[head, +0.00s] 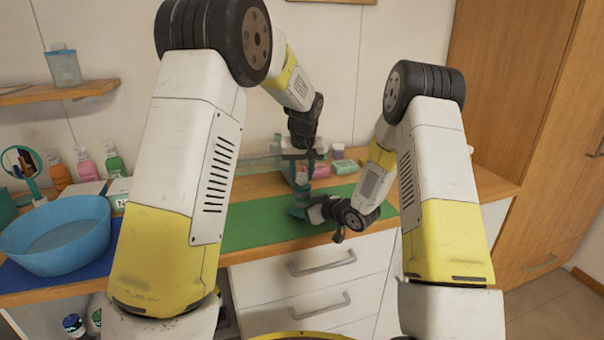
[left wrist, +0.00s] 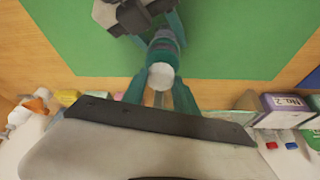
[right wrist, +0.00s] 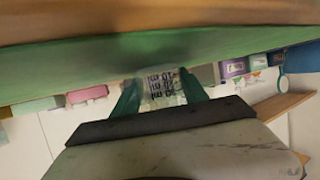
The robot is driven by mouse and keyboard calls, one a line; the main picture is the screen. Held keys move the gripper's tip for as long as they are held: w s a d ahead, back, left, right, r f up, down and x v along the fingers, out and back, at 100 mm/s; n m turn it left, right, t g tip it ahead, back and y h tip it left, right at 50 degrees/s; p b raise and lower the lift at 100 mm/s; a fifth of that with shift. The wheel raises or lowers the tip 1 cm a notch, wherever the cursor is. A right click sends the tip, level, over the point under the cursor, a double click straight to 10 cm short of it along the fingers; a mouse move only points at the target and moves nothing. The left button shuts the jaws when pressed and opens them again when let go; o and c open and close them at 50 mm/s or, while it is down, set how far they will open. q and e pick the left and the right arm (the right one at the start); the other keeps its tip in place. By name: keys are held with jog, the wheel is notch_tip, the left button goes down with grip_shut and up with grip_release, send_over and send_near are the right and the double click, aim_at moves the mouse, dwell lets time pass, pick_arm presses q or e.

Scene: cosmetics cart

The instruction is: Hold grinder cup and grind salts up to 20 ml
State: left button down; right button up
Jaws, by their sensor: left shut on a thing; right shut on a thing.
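A teal grinder (head: 299,193) stands upright over the green mat (head: 258,228), partly hidden by my grippers. My left gripper (head: 298,166) comes from above and is shut on its upper part. In the left wrist view its pale round top (left wrist: 160,78) shows between my left fingertips. My right gripper (head: 304,207) comes from the right, lower down, and is shut on the grinder cup. In the right wrist view the clear grinder cup (right wrist: 160,88) shows dark volume marks between my right fingertips. The salt level inside cannot be made out.
A blue basin (head: 58,240) and a small round mirror (head: 20,165) stand at the left. Several pump bottles (head: 86,165) stand behind them. Pink and teal packages (head: 316,168) lie behind my grippers. Bare green mat lies left of the grinder; drawers (head: 325,268) are below the counter.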

pick_arm(q)
jog(key=c, duration=0.9)
grip_release()
jog(key=shift+c, duration=0.2)
jog(key=v, duration=1.2)
